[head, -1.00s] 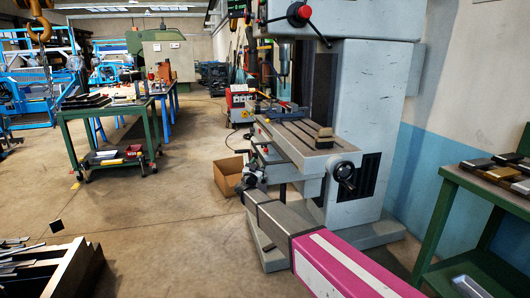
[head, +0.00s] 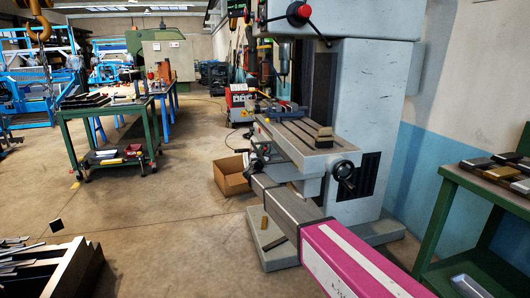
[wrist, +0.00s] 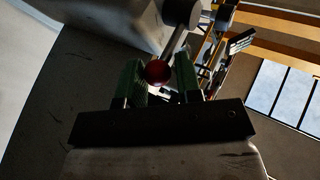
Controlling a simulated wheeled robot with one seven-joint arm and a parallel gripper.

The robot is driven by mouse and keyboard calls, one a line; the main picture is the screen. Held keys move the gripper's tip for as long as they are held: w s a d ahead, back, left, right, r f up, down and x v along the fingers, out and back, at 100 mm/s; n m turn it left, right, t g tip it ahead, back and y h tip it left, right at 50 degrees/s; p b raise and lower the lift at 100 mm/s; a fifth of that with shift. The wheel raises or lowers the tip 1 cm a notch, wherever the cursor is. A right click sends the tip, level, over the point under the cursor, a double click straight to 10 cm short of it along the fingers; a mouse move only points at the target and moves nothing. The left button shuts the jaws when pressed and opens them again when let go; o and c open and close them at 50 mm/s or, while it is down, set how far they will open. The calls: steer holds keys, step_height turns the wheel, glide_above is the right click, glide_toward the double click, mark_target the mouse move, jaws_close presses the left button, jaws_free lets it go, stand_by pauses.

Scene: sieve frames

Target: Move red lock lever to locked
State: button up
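In the wrist view, a red ball knob (wrist: 158,71) sits on the end of a short grey lever (wrist: 176,42) that runs up to a grey round hub (wrist: 182,12). My gripper (wrist: 160,73) is open, with its two green fingers on either side of the knob. The knob is close to the left finger, and a narrow gap shows on the right; I cannot tell whether it touches. In the head view, my gripper is hidden beyond my forearm, beside the milling machine's table (head: 300,130).
The milling machine column (head: 365,110) stands at the right, with a crank handle (head: 343,170) near my forearm. A cardboard box (head: 231,178) lies on the floor left of it. A green bench (head: 455,180) stands at right.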

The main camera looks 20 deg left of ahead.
steer(key=shift+d, duration=0.1)
jaws_close()
steer(key=shift+w+f+m+t+h, duration=0.1)
steer(key=shift+f+m+t+h, duration=0.2)
steer(key=shift+m+h, duration=0.1)
steer(key=shift+f+m+t, duration=0.25)
steer(key=shift+m+t, duration=0.05)
steer(key=shift+m, duration=0.1)
steer(key=shift+d, duration=0.1)
steer(key=o, duration=0.6)
jaws_free()
